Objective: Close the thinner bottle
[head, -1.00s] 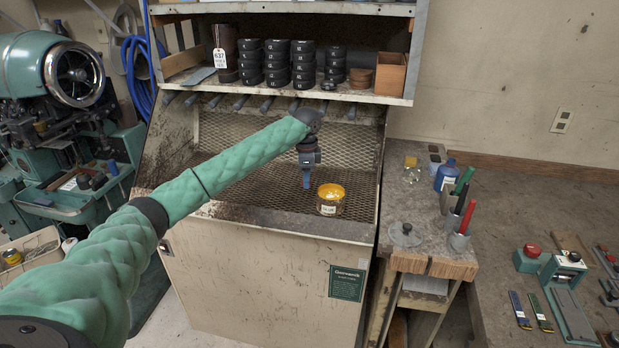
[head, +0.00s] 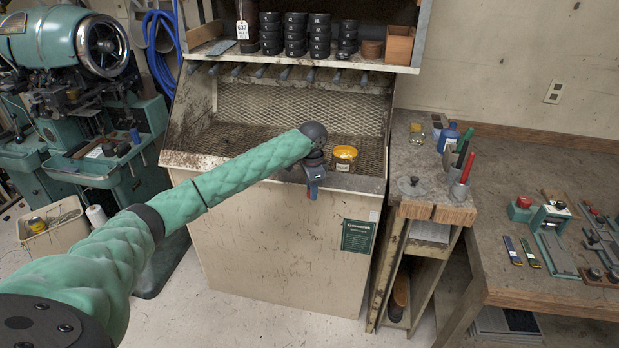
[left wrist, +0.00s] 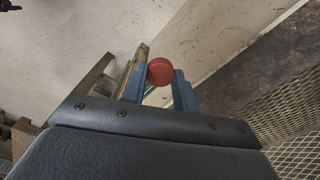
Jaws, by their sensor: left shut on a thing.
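My left gripper (head: 313,188) is in front of the metal booth's front edge, pointing down. In the left wrist view its blue fingers (left wrist: 161,84) are shut on a round red cap (left wrist: 160,71). A blue bottle (head: 447,138) with a pale label stands upright on the small wooden bench to the right, apart from the gripper. I take it for the thinner bottle; its mouth is too small to make out. My right gripper is not in view.
An open yellow tin (head: 344,159) stands in the booth (head: 270,160) just behind the gripper. On the small bench (head: 425,170) are a clear round lid (head: 411,186), a small jar (head: 417,133) and upright tools with red and green handles (head: 467,167). A shelf of black tins hangs above.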

